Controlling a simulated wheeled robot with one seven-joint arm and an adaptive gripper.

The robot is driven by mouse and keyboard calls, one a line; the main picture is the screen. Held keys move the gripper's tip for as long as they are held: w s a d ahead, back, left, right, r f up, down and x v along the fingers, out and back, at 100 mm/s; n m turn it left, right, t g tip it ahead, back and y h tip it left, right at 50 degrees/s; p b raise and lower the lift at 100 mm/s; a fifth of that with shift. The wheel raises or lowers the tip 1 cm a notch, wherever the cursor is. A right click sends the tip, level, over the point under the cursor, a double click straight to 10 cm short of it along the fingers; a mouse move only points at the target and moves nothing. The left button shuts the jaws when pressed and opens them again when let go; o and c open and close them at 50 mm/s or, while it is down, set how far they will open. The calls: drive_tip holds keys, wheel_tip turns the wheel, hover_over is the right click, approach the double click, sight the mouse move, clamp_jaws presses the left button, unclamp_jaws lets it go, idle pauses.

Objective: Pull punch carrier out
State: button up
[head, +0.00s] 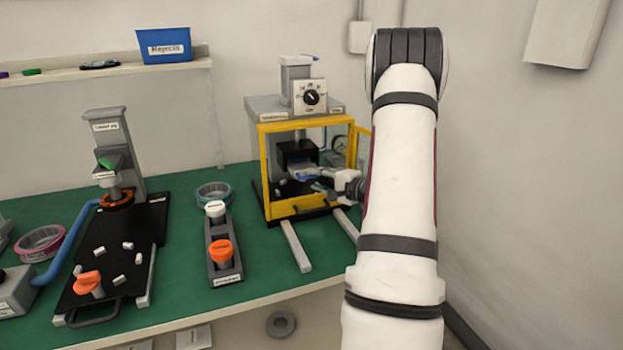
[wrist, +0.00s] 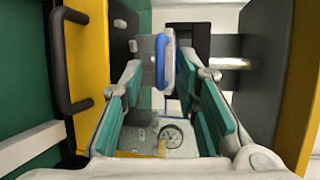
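The press (head: 264,175) has a yellow-framed front and stands at the back of the green bench. Low on it is a yellow front panel (head: 296,208); in the wrist view this panel (wrist: 90,40) has a black bar handle (wrist: 62,60). I cannot tell for sure which part is the punch carrier. My gripper (head: 326,182) is at the press opening. In the wrist view my gripper (wrist: 170,78) is open, its fingers wide apart. A blue-edged pale piece (wrist: 160,62) shows between and beyond the fingers, without visible contact. The handle is outside the fingers, to the left.
Two grey rails (head: 296,247) jut forward from the press. A stand with white and orange knobs (head: 221,250) and a black-based fixture (head: 118,255) are left of it. A yellow-framed door edge (head: 362,145) is at the right. A gauge (wrist: 172,136) shows behind the fingers.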

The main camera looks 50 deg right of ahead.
sight(301, 167)
drive_tip(key=shift+x, duration=1.65)
clamp_jaws()
